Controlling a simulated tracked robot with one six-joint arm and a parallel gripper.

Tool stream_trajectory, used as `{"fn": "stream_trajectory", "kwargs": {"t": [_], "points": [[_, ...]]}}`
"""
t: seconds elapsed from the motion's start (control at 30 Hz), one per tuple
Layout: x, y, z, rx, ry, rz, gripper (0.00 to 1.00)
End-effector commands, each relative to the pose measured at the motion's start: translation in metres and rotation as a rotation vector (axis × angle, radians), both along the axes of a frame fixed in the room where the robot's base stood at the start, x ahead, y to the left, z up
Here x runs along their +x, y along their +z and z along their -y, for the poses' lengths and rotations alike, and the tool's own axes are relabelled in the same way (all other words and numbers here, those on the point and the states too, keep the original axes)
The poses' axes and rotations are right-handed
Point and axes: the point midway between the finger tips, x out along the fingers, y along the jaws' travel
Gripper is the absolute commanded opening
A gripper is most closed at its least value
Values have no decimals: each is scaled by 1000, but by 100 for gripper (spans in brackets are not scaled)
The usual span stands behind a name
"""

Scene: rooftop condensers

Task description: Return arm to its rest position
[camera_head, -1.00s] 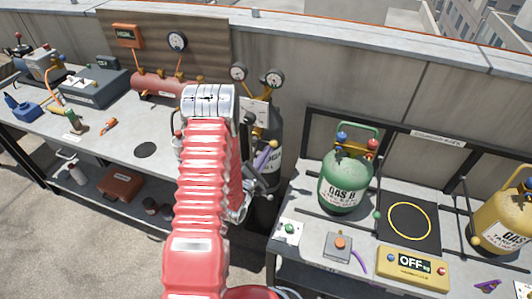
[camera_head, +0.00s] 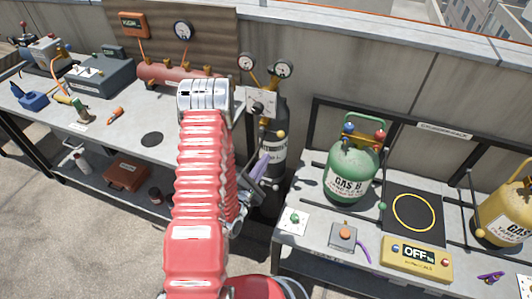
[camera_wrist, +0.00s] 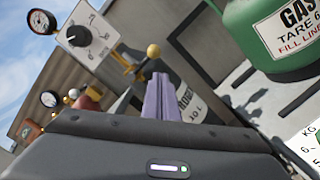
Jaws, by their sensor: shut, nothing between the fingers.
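My red, ribbed arm rises through the middle of the head view and folds over at its silver joint. My gripper (camera_head: 260,168) is partly hidden behind the arm, with its purple fingers showing just to the right of it. In the wrist view the two purple fingers (camera_wrist: 158,98) lie together, shut with nothing between them. Beyond them stands a dark nitrogen cylinder (camera_head: 273,148) with a brass valve (camera_wrist: 153,50). The fingers overlap the cylinder in both views; whether they touch it I cannot tell.
A control panel with a knob (camera_head: 261,104) and gauges stands above the cylinder. The right bench holds a green gas cylinder (camera_head: 354,172), a black scale plate (camera_head: 413,213) and a yellow display reading OFF (camera_head: 417,259). The left bench (camera_head: 118,140) holds tools. Open floor lies at lower left.

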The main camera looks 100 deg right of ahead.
Motion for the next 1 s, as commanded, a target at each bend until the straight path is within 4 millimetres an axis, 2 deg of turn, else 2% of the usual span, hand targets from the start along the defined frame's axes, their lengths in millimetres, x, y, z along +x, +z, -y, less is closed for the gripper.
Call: {"fn": "stream_trajectory", "kwargs": {"t": [0.2,1.0], "points": [[9,-2,-10,1,7,0,0],[12,-2,-9,-1,13,2,0]]}}
